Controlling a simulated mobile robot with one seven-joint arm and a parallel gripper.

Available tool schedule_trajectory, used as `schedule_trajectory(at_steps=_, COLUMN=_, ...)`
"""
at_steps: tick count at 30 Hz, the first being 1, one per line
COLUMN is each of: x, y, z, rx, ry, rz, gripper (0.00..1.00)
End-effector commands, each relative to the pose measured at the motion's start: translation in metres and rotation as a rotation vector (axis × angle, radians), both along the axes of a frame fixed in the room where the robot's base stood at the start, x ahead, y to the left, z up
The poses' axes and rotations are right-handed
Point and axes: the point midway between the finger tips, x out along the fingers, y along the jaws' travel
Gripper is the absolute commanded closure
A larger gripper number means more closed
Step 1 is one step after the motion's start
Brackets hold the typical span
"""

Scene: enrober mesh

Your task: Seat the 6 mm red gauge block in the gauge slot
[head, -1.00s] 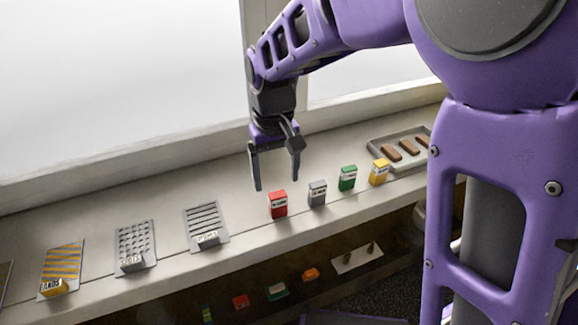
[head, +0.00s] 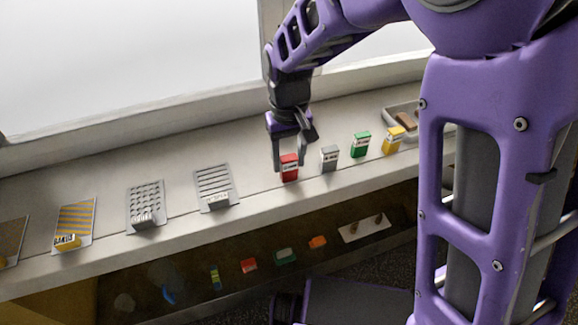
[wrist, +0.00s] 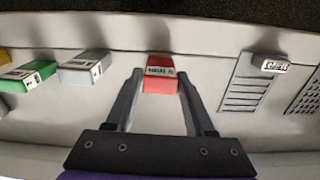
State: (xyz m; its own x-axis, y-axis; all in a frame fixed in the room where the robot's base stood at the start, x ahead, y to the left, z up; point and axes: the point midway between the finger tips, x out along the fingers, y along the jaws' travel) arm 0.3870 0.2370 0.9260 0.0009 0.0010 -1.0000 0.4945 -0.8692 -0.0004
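The red gauge block (head: 289,168) stands upright on the pale ledge, with a white label band across it. It also shows in the wrist view (wrist: 160,76). My gripper (head: 290,165) points down at the red block, one finger on each side. In the wrist view my gripper (wrist: 160,75) is open, with narrow gaps between its fingertips and the block. I cannot make out the gauge slot in either view.
To the right stand a grey block (head: 329,158), a green block (head: 361,144), a yellow block (head: 394,140) and a tray (head: 388,112) with brown bars. To the left lie a slotted plate (head: 213,180), a perforated plate (head: 145,198) and a striped plate (head: 76,218).

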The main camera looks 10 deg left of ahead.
Motion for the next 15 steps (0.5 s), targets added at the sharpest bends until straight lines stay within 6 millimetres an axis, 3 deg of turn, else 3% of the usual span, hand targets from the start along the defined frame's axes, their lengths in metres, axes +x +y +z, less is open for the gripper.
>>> schedule_trajectory(at_steps=1, x=0.0001, y=0.0, z=0.0002, rx=0.0, ry=0.0, rz=0.0, gripper=0.57)
schedule_trajectory(at_steps=8, x=0.0001, y=0.0, z=0.0003, rx=0.0, ry=0.0, rz=0.0, gripper=0.98)
schedule_trajectory(at_steps=15, x=0.0002, y=0.0, z=0.0006, rx=0.0, ry=-0.001, rz=0.0, gripper=1.0)
